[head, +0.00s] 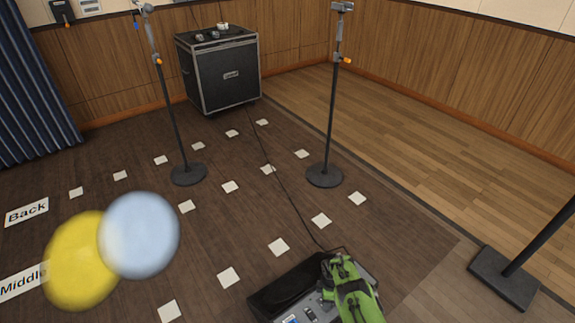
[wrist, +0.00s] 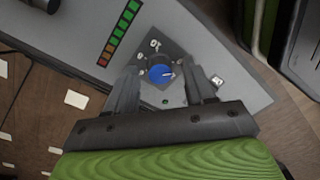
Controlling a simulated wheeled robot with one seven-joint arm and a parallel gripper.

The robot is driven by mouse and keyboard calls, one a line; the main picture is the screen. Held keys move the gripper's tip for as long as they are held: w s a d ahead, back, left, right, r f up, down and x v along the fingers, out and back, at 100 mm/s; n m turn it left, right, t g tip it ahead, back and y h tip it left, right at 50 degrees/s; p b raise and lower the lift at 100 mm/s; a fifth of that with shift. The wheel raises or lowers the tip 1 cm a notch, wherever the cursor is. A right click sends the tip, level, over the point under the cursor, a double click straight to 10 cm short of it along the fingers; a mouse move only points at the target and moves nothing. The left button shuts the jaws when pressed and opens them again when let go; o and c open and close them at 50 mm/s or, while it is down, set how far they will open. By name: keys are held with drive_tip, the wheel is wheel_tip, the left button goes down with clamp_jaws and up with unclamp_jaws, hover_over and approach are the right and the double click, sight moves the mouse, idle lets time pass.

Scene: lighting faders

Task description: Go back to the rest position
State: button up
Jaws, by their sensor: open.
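My gripper (wrist: 163,84) is open in the wrist view, with one dark finger on each side of a blue knob (wrist: 160,73). The knob sits on a grey panel with a printed scale around it. I cannot tell whether the fingers touch the knob. In the head view, my green arm end (head: 352,290) is over the right part of a dark grey lighting console (head: 272,293) at the bottom. It hides part of the console's controls.
A coloured level strip (wrist: 118,32) is beside the knob. Two microphone stands (head: 187,172) (head: 325,174) and a black case (head: 222,75) stand behind the console. White squares mark the carpet. Yellow and pale blue discs (head: 75,265) (head: 139,235) show at left, near "Back" and "Middle" labels.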

drive_tip(key=m, duration=0.3)
drive_tip(key=shift+m, duration=0.3)
drive_tip(key=m, duration=0.4)
drive_tip(key=shift+d, duration=0.1)
drive_tip(key=shift+w, duration=0.1)
